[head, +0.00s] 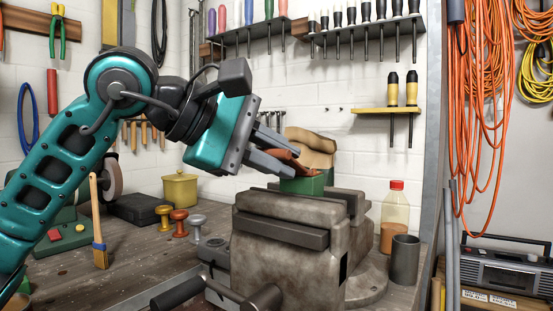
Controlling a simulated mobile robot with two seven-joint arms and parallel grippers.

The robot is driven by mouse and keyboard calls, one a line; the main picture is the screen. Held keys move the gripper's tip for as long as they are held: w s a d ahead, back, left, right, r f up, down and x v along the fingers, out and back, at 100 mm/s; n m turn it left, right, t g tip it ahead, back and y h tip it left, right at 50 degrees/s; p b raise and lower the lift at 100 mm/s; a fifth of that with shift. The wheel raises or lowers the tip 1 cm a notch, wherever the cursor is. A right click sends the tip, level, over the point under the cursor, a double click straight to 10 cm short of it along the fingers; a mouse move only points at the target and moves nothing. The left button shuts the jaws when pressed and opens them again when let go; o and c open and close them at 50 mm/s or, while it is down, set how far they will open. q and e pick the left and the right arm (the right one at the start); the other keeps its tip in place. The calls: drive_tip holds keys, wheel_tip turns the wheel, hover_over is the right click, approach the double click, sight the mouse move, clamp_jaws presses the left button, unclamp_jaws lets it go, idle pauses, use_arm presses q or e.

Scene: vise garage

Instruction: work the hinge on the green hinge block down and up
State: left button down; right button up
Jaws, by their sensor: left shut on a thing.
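The green hinge block (309,183) sits between the jaws of the grey vise (290,235) on the bench. A reddish-brown piece (302,165), seemingly part of the hinge, shows just above the block, partly hidden by my fingers. My left gripper (279,157) reaches in from the left, tilted down to the right, with its fingertips at this piece and shut on it. A tan, curved piece (311,146) stands behind and above the block; I cannot tell how it joins the block. My right gripper is not in view.
A brush (97,225), small knobbed pieces (179,222) and a yellow pot (180,189) stand left of the vise. A bottle (395,208) and a dark cup (404,260) stand close on its right. Tool racks (365,33) hang on the wall above.

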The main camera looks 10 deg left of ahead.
use_arm(q)
drive_tip(key=c, duration=1.1)
unclamp_jaws()
drive_tip(key=p+v, duration=0.2)
drive_tip(key=v, duration=1.1)
drive_tip(key=shift+f, duration=0.1)
